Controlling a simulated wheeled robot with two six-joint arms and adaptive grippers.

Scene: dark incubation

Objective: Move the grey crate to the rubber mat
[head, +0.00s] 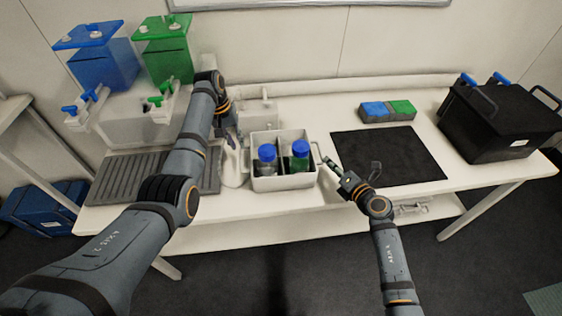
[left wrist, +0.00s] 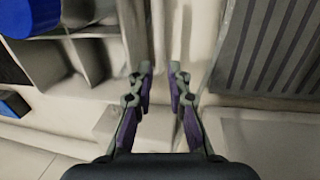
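The grey crate (head: 283,183) stands on the white bench with two blue-capped bottles inside, one in each compartment. The black rubber mat (head: 395,172) lies flat and bare to its right. My left gripper (head: 234,141) is just left of the crate, pointing down. In the left wrist view its two fingertips (left wrist: 161,68) are apart, with the crate's wall and dividers (left wrist: 88,52) at the upper left. I cannot tell whether a handle lies between them. My right gripper (head: 352,166) is spread open between the crate's right side and the mat's left edge, apparently holding nothing.
A ribbed grey tray (head: 125,178) lies left of the crate. A white object (head: 233,170) stands between it and the crate. Blue and green blocks (head: 387,111) sit behind the mat; a black box with handles (head: 500,125) stands right. Blue and green containers (head: 105,65) are back left.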

